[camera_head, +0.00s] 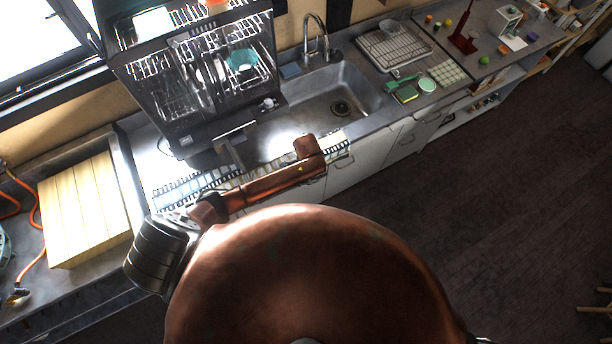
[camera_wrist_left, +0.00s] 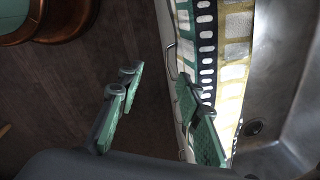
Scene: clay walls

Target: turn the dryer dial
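A dark appliance with dish racks (camera_head: 190,75) stands on the counter at the upper left of the head view. It holds plates and a teal bowl (camera_head: 243,60). I cannot make out a dial on it for certain. My left arm, copper-coloured, reaches over the counter's front edge; its gripper is not clear in the head view. In the left wrist view my left gripper (camera_wrist_left: 158,78) is open, its two green-padded fingers spread apart with nothing between them. It hangs over the counter's front edge, beside a film-strip-patterned band. My right gripper is not in view.
A metal sink (camera_head: 335,92) with a faucet (camera_head: 316,40) lies right of the appliance. A dish rack (camera_head: 393,46), green sponge (camera_head: 405,94) and red stand (camera_head: 463,38) are farther right. A yellow slatted board (camera_head: 85,208) lies at left. Open dark floor is at right.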

